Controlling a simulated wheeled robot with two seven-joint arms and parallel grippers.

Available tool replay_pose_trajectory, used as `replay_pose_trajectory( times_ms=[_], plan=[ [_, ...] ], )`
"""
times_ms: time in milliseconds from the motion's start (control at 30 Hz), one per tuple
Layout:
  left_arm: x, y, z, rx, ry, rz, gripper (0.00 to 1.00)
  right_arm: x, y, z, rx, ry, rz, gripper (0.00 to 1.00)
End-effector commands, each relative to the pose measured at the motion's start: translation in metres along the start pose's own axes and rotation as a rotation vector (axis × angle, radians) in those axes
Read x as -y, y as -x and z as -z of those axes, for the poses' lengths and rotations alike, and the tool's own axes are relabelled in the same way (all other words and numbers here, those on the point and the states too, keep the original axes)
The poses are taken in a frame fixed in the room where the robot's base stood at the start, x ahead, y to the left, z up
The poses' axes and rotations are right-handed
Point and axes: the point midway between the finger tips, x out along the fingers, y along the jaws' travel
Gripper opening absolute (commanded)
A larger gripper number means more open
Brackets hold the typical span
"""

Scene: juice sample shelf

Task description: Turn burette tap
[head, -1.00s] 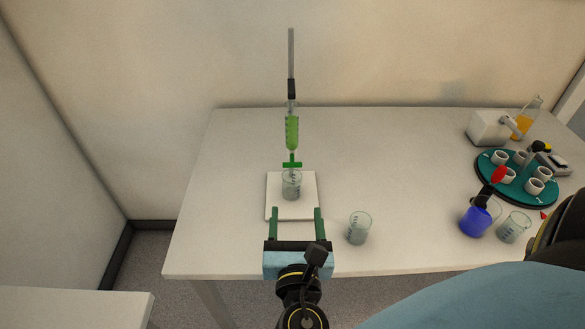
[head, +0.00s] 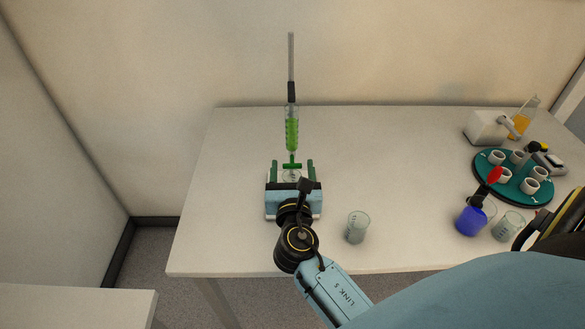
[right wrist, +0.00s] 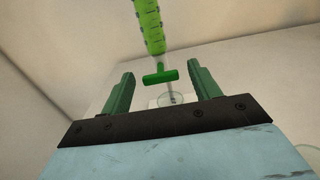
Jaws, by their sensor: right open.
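The burette (head: 292,132) stands upright over the table, with green liquid in its tube. Its green T-shaped tap (head: 292,166) is at the lower end, with the handle lying crosswise. In the right wrist view the tap (right wrist: 160,76) shows between the two green fingers. My right gripper (head: 293,169) is open, one finger on each side of the tap, with a gap on both sides and no visible contact. A glass beaker (head: 291,176) under the burette is partly hidden by the gripper. My left gripper is not in view.
An empty beaker (head: 357,226) stands right of my arm. A teal round tray (head: 514,198) holds several white cups. The table's left part (head: 228,170) is clear.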

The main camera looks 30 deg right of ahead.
Motion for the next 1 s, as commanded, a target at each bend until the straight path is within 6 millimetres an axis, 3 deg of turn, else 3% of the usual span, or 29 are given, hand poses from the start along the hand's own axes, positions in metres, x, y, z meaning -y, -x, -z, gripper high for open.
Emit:
replay_pose_trajectory(
  times_ms=[233,567,767,1000],
  plan=[
    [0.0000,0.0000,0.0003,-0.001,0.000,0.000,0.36,0.0000,-0.0004,0.0003,0.000,0.000,0.000,0.60],
    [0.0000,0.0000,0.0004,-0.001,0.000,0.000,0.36,0.0000,-0.0001,0.0002,0.000,0.000,0.000,0.17],
    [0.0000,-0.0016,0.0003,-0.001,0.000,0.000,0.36,0.0002,0.0000,0.0005,0.000,-0.066,0.000,0.17],
    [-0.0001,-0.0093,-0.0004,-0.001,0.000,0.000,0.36,0.0008,0.0001,0.0015,0.001,-0.333,0.000,0.17]
  ],
)
